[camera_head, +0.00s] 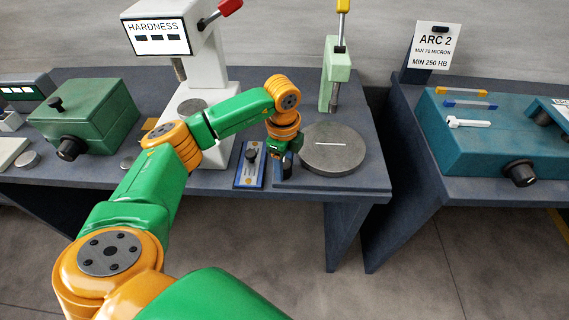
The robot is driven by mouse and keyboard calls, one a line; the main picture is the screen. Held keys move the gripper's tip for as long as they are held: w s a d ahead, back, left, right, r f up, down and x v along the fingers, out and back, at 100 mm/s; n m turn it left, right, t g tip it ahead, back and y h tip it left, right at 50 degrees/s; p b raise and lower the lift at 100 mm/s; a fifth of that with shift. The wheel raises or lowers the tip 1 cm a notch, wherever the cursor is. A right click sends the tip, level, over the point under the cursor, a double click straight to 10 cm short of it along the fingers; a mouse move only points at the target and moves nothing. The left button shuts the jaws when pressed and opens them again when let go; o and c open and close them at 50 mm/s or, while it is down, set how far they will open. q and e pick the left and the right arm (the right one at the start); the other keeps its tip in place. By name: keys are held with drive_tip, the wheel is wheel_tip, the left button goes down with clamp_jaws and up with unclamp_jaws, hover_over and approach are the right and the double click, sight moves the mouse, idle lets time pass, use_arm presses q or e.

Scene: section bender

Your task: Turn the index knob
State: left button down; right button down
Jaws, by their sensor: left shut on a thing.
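My left gripper (286,160) points down at the left edge of a round grey plate (340,158) that carries a short white line. It is shut on a small dark part beside the plate, which I take to be the index knob; the fingers hide most of it, so its shape and angle cannot be told. My right gripper is not in view.
A blue-edged panel with a black lever (251,155) lies just left of the gripper. A pale green stand (337,75) rises behind the plate, and a white hardness tester (208,60) stands behind my arm. A green box (95,115) is at left, a teal machine (455,145) at right.

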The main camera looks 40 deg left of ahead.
use_arm(q)
drive_tip(key=shift+w, duration=0.1)
drive_tip(key=shift+c, duration=1.4)
unclamp_jaws()
drive_tip(key=r+b, duration=0.1)
drive_tip(key=r, duration=0.6)
drive_tip(key=shift+s, duration=0.2)
